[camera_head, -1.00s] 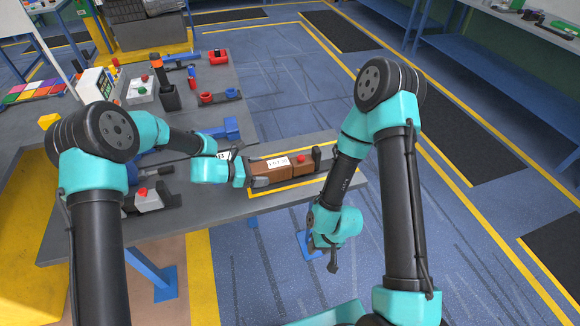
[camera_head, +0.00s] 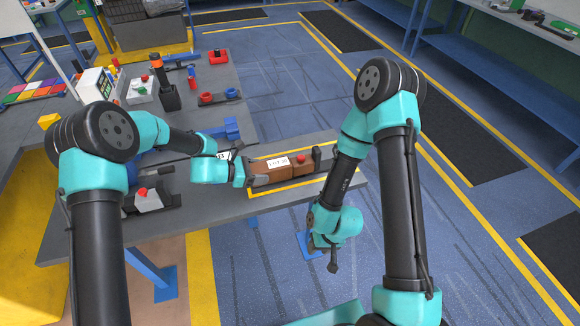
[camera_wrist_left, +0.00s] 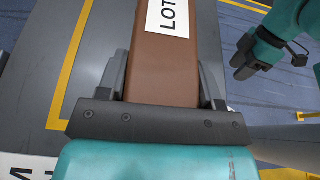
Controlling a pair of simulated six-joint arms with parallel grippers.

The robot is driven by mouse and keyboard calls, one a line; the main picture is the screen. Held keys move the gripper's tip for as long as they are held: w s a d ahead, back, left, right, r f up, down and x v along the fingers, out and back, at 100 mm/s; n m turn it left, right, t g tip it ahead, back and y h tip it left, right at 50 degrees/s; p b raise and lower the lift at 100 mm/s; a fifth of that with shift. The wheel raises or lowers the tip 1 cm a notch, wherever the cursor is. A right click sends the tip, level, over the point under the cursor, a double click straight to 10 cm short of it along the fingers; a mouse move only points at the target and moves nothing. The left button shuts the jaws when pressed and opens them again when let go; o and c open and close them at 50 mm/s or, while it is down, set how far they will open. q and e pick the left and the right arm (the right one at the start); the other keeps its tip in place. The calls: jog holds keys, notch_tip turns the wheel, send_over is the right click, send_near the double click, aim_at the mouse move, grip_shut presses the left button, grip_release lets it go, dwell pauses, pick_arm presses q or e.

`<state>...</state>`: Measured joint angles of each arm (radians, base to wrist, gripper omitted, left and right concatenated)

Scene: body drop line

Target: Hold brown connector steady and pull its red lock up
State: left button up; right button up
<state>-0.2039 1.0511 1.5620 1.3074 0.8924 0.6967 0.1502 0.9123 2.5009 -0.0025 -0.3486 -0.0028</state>
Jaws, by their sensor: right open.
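The brown connector (camera_head: 295,172) is a long block with a white LOT label, lying in a dark holder near the table's right front corner. Its red lock (camera_head: 301,159) is a small knob on top, toward the right end. My left gripper (camera_head: 256,172) is at the connector's left end. In the left wrist view, its fingers (camera_wrist_left: 165,85) stand on both sides of the brown body (camera_wrist_left: 165,62), with their tips against it. My right gripper (camera_head: 326,255) hangs open and empty off the table's front edge, apart from the connector. It also shows in the left wrist view (camera_wrist_left: 243,62).
A holder with red parts (camera_head: 220,97), a black post (camera_head: 165,90) and a button box (camera_head: 140,90) stand farther back. A yellow outline surrounds the connector's holder. Floor right of the table is open.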

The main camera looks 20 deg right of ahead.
pick_arm(q)
jog(key=c, duration=0.4)
jog(key=shift+c, duration=0.2)
jog(key=shift+s+f, duration=0.15)
jog(key=shift+f, duration=0.25)
dwell(0.9)
